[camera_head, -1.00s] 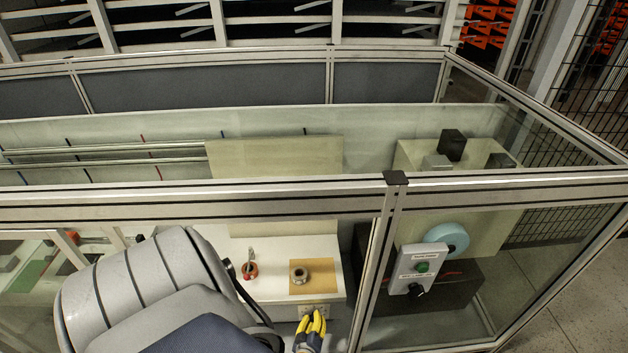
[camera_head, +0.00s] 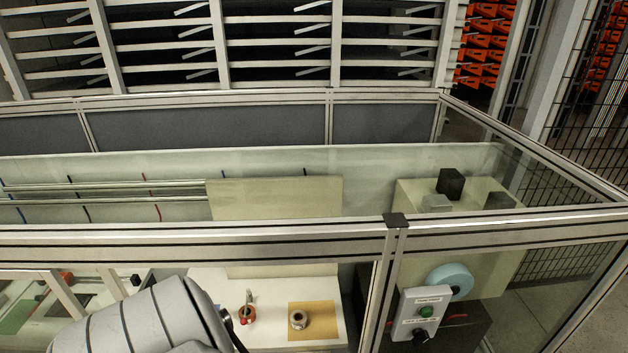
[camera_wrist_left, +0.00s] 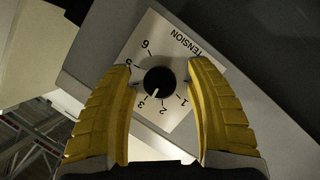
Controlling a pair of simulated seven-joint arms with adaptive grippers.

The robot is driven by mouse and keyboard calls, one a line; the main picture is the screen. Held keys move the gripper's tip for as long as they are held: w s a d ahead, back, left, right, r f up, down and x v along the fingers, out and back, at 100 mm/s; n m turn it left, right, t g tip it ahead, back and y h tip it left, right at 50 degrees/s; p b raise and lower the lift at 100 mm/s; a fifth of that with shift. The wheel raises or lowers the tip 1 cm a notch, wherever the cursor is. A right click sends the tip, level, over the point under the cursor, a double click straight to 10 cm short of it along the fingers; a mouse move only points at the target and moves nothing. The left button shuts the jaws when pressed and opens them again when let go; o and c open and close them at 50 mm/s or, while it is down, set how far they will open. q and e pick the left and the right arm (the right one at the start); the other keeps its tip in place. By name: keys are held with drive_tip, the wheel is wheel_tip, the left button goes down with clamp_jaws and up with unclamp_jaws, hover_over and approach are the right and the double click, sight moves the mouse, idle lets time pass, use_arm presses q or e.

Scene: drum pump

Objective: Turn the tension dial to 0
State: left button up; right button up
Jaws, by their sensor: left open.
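The tension dial (camera_wrist_left: 158,81) is a round black knob on a white plate (camera_wrist_left: 178,48) printed TENSION with numbers around it. Its white mark points down and slightly left in the left wrist view, between 2 and 3. My left gripper (camera_wrist_left: 161,66) has yellow fingers, open on either side of the knob, with visible gaps. In the head view, only my left arm (camera_head: 150,318) shows at the bottom; its gripper and the tension dial are below the picture edge. My right gripper is in neither view.
A metal-framed glass enclosure fills the head view; its front rail (camera_head: 250,238) crosses above the arm. A grey control box (camera_head: 422,312) with a green button stands at right.

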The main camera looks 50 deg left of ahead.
use_arm(q)
drive_tip(key=v, duration=1.2)
idle(0.3)
